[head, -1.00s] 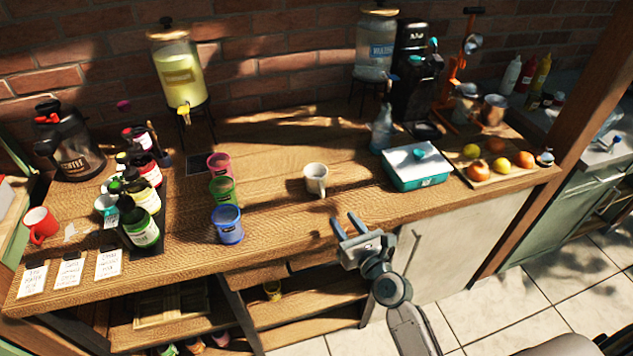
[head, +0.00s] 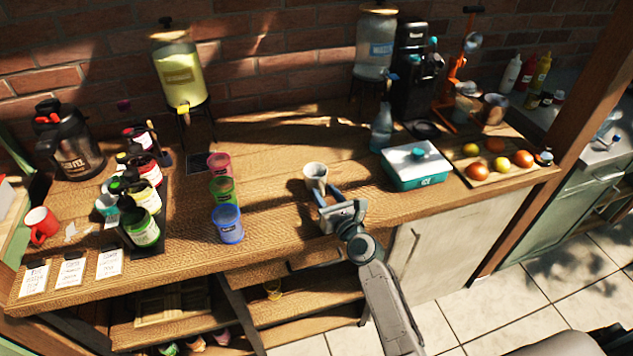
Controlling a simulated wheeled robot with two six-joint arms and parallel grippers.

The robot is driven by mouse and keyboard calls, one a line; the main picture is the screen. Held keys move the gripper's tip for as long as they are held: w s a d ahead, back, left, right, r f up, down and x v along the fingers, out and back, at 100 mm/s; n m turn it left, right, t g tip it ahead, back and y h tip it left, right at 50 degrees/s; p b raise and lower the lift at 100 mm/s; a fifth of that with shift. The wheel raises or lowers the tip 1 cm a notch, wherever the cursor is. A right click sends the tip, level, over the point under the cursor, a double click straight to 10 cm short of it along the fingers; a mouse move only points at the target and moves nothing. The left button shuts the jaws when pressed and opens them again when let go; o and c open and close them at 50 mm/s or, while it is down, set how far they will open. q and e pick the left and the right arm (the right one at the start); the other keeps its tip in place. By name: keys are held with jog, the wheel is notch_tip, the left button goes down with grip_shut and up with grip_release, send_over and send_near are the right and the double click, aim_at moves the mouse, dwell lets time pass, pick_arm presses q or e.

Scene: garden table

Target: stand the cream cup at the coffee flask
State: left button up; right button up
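The cream cup (head: 315,172) stands upright on the middle of the wooden table (head: 270,150). My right gripper (head: 325,193) is at the front side of the cup, with its fingers reaching toward it. The fingertips are close to the cup and partly hidden by it or its shadow, so I cannot tell whether they touch it. The coffee flask (head: 72,145), dark with a black lid and a white label, stands at the back left of the table. My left gripper does not show.
Three cups, pink (head: 219,165), green (head: 222,190) and blue (head: 228,223), stand in a row left of the cream cup. Syrup bottles (head: 140,224) and a red mug (head: 40,225) are near the flask. A teal-white box (head: 416,167) stands to the right.

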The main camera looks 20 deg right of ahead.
jog(key=shift+s, duration=0.1)
jog(key=shift+c, duration=0.2)
grip_shut()
jog(key=shift+r, duration=0.1)
